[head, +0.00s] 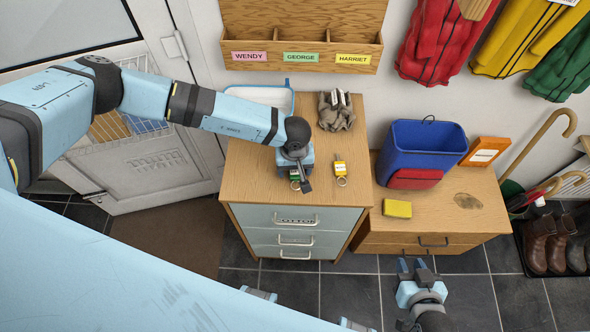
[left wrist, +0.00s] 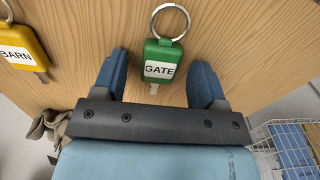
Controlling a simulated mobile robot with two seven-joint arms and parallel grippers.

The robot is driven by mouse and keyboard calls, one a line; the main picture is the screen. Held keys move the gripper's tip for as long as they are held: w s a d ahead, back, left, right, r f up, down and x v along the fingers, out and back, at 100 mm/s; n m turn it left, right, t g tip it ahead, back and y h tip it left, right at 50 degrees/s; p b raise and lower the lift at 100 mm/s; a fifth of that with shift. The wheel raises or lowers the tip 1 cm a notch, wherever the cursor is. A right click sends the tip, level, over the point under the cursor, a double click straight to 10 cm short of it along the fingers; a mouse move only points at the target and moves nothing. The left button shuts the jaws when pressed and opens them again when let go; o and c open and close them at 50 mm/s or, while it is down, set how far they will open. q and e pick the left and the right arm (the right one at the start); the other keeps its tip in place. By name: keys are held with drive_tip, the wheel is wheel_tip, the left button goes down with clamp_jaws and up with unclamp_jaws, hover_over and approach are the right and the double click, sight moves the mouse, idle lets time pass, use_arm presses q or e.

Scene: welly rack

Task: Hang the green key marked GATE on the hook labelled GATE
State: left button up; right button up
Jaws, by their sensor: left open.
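The green key tag marked GATE (left wrist: 161,58), with a metal ring, lies on the wooden top of the drawer unit (head: 257,163). My left gripper (left wrist: 161,75) is open, with one finger on each side of the green tag and not closed on it. In the head view, my left gripper (head: 301,182) partly hides the green key (head: 294,175) near the top's front edge. I cannot tell the exact gap above the wood. My right gripper (head: 414,266) is open and empty, low over the dark floor. I do not see the hook labelled GATE.
A yellow BARN key (head: 340,169) lies just right of the green one. Gloves (head: 336,112) and a white tray (head: 262,97) are behind. A blue bag (head: 424,150) and yellow sponge (head: 397,209) stand on the lower bench. A named wall rack (head: 301,57) hangs above.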

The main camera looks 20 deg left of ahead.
use_arm(q)
drive_tip(key=c, duration=1)
drive_tip(key=shift+r, duration=0.1)
wheel_tip(320, 180, up, 20)
drive_tip(key=b, duration=0.3)
